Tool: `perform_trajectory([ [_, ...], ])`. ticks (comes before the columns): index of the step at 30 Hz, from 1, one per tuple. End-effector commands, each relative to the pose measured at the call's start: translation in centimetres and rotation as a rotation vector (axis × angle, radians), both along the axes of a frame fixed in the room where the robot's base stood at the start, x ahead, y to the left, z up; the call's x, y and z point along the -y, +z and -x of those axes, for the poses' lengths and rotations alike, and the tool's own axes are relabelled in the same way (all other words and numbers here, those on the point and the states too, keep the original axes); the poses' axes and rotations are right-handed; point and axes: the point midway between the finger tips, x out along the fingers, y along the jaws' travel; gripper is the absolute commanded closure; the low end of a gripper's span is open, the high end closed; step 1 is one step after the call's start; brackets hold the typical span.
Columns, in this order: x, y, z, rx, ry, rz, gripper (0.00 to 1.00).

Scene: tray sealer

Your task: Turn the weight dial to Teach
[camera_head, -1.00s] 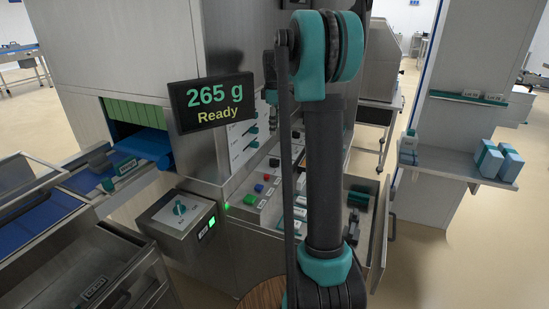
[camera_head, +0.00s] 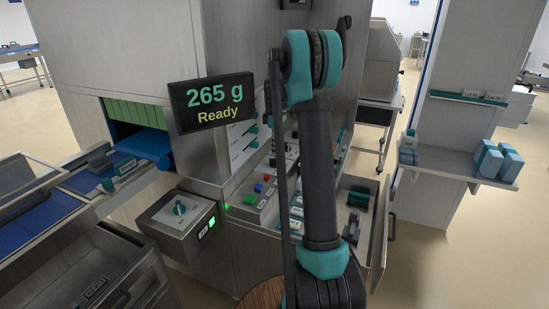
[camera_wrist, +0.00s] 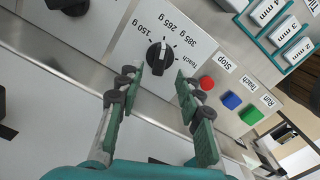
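The weight dial (camera_wrist: 160,57) is a black knob on the light panel in the wrist view, with marks for 150 g, 265 g, 385 g and Teach around it. Its white pointer line is on the side facing the gram labels. The display (camera_head: 211,102) in the head view reads 265 g, Ready. My gripper (camera_wrist: 157,80) is open, with one green-padded finger on each side of the dial's near edge. No clear contact with the knob shows. In the head view I cannot make out the dial, and the gripper is mostly hidden by my arm.
A red Stop button (camera_wrist: 206,82), a blue Teach button (camera_wrist: 231,101) and a green Run button (camera_wrist: 252,115) sit right of the dial. Labelled blocks (camera_wrist: 283,33) lie beyond them. Another black knob (camera_wrist: 70,5) is at the upper left. An open drawer (camera_head: 362,205) stands right of the panel.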

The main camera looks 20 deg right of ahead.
Motion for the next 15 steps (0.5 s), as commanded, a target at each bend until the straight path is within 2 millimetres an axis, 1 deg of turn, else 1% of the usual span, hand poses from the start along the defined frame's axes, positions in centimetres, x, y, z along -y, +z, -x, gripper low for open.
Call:
perform_trajectory([
  [1,0.0,-1.0,0.0,0.0,0.0,0.0,0.64],
  [3,0.0,-2.1,0.0,0.0,0.0,0.0,0.64],
  [6,0.0,-3.5,0.0,0.0,0.0,0.0,0.64],
  [10,0.0,-4.6,0.0,0.0,0.0,0.0,0.64],
  [15,0.0,-5.1,0.0,0.0,0.0,0.0,0.64],
])
